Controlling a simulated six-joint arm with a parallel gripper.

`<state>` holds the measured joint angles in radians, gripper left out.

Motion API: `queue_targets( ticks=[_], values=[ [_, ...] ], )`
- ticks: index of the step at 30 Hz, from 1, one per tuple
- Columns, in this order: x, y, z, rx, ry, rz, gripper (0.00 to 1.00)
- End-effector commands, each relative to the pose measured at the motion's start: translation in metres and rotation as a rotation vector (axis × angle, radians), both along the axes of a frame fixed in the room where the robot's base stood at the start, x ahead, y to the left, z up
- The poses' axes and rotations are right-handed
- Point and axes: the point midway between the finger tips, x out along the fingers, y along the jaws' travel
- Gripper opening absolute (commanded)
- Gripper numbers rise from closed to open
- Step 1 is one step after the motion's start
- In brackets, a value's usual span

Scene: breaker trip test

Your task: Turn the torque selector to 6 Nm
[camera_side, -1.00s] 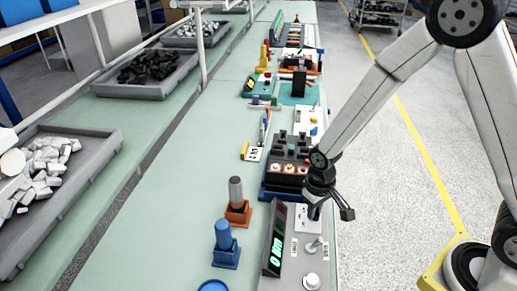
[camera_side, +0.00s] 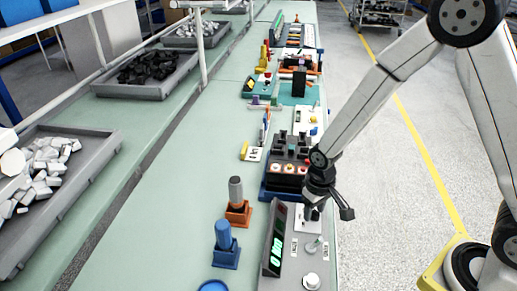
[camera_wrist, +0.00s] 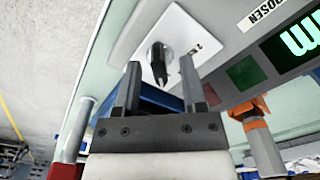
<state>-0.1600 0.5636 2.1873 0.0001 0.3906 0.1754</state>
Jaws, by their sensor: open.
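The torque selector (camera_wrist: 158,62) is a dark knob on a round metal base, set in a white plate (camera_wrist: 187,33) with a small printed label. In the wrist view my gripper (camera_wrist: 158,72) is open, its two dark fingertips to either side of the knob, which shows in the gap between them. I cannot tell whether the fingers reach down around it. In the side view my gripper (camera_side: 310,214) is just over the panel's white plate (camera_side: 308,222) and hides most of the knob. The label and the knob's exact setting are too small to read.
A green-lit display (camera_side: 276,250) stands along the panel's left side. A small lever (camera_side: 313,245) and a white round knob (camera_side: 311,281) are nearer the camera. A dark box with buttons (camera_side: 289,160) stands just behind. Orange (camera_side: 238,213) and blue (camera_side: 226,254) holders stand left.

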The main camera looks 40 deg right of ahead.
Motion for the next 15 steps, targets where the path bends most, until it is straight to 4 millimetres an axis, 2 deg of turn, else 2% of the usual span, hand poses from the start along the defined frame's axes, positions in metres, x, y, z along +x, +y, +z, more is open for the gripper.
queue_targets(
  ticks=[7, 15],
  values=[
    [0.0, 0.0, 0.014, 0.0, -0.002, 0.0, 0.53],
    [0.001, 0.0, 0.042, 0.001, -0.005, 0.0, 0.53]
  ],
)
